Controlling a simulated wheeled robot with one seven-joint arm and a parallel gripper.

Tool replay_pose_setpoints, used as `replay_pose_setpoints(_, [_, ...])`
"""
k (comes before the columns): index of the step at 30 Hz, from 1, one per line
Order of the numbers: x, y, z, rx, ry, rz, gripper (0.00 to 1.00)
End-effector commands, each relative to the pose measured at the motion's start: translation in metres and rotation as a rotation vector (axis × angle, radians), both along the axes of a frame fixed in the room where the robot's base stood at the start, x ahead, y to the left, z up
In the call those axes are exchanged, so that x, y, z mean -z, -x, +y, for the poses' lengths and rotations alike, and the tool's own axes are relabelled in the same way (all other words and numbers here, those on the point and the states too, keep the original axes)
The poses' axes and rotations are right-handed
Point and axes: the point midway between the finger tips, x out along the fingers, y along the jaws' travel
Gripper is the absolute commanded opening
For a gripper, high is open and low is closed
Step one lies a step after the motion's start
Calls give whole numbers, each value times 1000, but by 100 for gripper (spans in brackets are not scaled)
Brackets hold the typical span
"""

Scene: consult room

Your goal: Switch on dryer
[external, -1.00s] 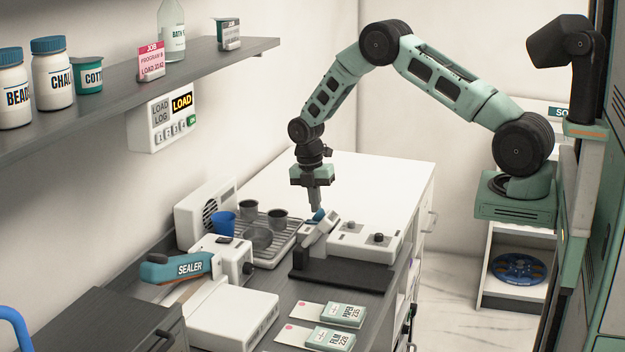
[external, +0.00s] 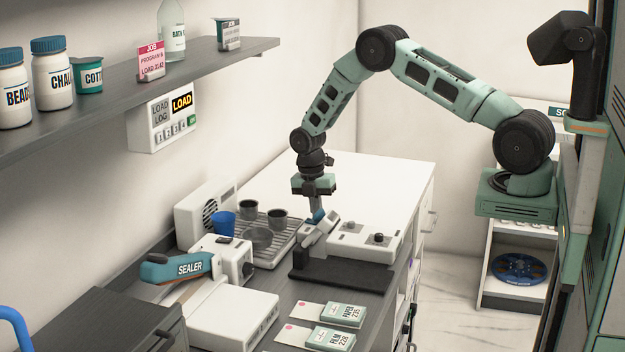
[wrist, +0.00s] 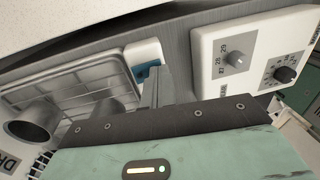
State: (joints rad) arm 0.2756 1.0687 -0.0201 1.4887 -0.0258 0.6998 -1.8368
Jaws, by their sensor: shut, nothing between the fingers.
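The dryer (external: 203,212) looks to be the white box with a round grille by the wall; a partly cut-off "DR" label (wrist: 9,162) shows in the wrist view. A small white block (wrist: 143,52) with a blue piece (wrist: 150,72) sits beside the rack; it may be a switch, but I cannot tell its position. My gripper (external: 317,209) points down with its fingers shut and empty. The fingertips (wrist: 156,80) are right at the blue piece and partly cover it. I cannot tell whether they touch it.
The white counter behind (external: 372,180) is clear.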

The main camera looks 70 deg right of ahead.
Motion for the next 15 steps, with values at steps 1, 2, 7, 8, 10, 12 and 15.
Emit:
replay_pose_setpoints(1, [2,1,0,0,0,4,0])
replay_pose_setpoints(2, [2,1,0,0,0,4,0])
replay_pose_setpoints(7, [2,-5,0,0,0,1,0])
replay_pose_setpoints(8, [1,-7,0,0,0,1,0])
replay_pose_setpoints(10, [0,-11,0,0,0,-1,0])
replay_pose_setpoints(12, [-1,-13,0,1,-1,-1,0])
replay_pose_setpoints(15, [-3,-15,0,1,-1,0,0])
